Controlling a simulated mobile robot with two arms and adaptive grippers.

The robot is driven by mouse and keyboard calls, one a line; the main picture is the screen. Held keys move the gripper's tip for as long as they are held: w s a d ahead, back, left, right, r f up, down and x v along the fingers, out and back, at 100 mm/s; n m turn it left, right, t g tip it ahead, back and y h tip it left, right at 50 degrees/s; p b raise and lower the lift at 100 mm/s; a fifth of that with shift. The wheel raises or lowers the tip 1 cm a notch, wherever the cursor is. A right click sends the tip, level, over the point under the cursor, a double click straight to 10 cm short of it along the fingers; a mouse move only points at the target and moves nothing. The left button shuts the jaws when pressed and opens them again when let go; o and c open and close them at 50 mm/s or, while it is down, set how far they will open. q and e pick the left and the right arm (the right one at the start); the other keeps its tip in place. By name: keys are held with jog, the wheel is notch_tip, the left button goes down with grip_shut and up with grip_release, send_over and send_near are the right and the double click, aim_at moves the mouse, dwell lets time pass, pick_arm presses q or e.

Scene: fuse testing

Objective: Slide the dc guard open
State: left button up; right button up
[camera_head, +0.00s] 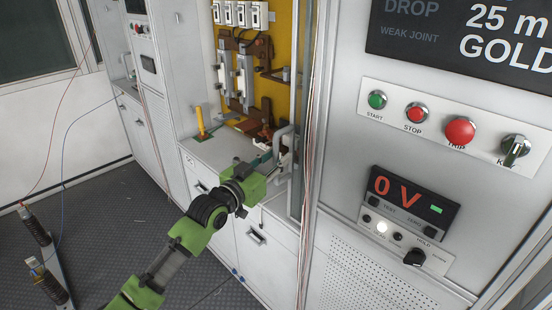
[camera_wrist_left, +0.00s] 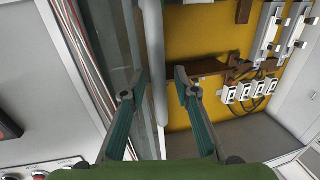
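The dc guard appears to be a clear panel at the right side of the yellow-backed bay, hard to make out in the head view. Its pale grey handle (camera_head: 283,133) stands at the bay's right edge. In the wrist view the handle is a long grey bar (camera_wrist_left: 153,50) that runs down between the fingers. My left gripper (camera_head: 277,160) is at the handle, its arm coming from the lower left. In the wrist view the left gripper (camera_wrist_left: 160,82) is open, with one finger on each side of the bar. Contact cannot be told. My right gripper is not in view.
A control panel with a START button (camera_head: 377,99), a red trip button (camera_head: 460,131) and a 0 V display (camera_head: 410,198) is right of the bay. Thin wires (camera_head: 312,120) run down the post. A yellow-handled part (camera_head: 200,121) stands on the white counter (camera_head: 213,152).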

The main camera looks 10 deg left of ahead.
pick_arm(q)
jog(key=v, duration=1.2)
jog(key=shift+f, duration=0.1)
